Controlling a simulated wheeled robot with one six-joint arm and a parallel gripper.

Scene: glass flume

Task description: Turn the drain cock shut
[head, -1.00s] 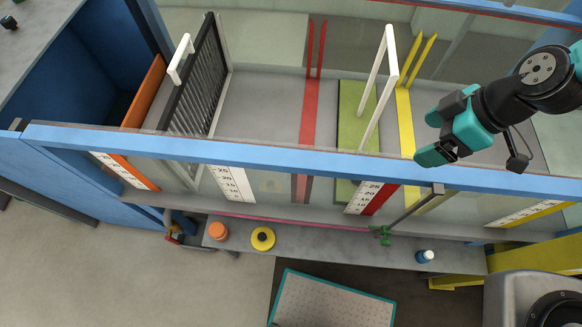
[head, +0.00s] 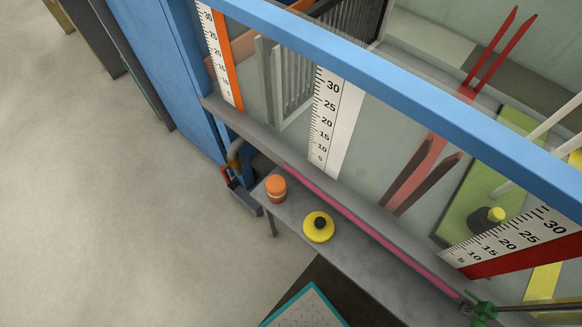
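What looks like the drain cock (head: 236,160) shows in the head view below the left end of the flume, beside the blue end frame. It has a brass-coloured body and a small red part, likely its handle (head: 225,175). It is small and partly shaded, so I cannot tell whether the handle stands open or shut. My gripper is not in view.
Floor (head: 120,220) at left is clear.

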